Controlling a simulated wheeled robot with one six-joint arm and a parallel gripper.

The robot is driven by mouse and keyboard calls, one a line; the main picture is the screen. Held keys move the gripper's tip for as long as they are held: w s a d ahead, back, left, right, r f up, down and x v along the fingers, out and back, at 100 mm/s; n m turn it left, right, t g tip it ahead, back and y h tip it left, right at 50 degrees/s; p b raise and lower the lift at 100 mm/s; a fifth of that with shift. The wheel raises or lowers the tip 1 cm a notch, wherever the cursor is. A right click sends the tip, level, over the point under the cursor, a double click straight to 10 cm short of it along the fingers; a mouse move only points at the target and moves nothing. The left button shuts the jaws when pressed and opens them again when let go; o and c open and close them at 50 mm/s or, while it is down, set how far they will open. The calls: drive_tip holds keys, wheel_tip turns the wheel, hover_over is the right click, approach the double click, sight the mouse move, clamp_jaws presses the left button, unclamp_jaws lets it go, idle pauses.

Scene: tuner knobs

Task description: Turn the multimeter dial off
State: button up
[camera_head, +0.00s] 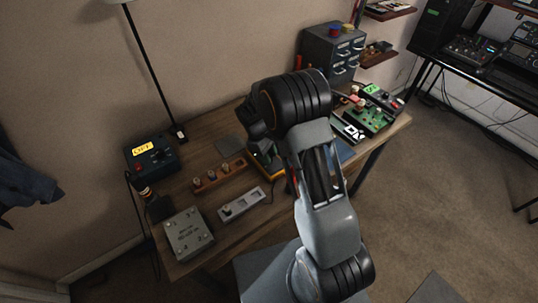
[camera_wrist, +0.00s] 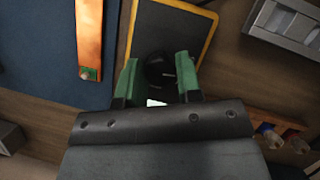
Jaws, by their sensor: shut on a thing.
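The multimeter (camera_wrist: 172,28) is a dark panel with a yellow rim in the wrist view. In the head view part of its yellow case (camera_head: 261,168) shows beside my arm, and the rest is hidden. The round black dial (camera_wrist: 158,75) sits between the two green fingers of my gripper (camera_wrist: 158,66), which is shut on it. A pale mark shows on the dial; the dial's setting cannot be read. In the head view my arm hides the fingers and the dial.
A blue mat (camera_wrist: 40,60) with an orange strip (camera_wrist: 90,38) lies beside the multimeter. A grey slotted block (camera_head: 241,203), a wooden knob rack (camera_head: 219,177), a grey box (camera_head: 183,235) and a black lit-display unit (camera_head: 150,153) stand left on the desk.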

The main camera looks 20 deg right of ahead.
drive_tip(key=shift+n+t+h, duration=0.4)
drive_tip(key=shift+n+t, duration=0.3)
drive_tip(key=shift+n, duration=1.3)
drive_tip(key=o, duration=0.9)
drive_tip(key=shift+r, duration=0.1)
drive_tip(key=v, duration=1.3)
drive_tip(key=shift+a+r+b, duration=0.25)
drive_tip(key=shift+a+b, duration=0.05)
drive_tip(key=shift+b, duration=0.05)
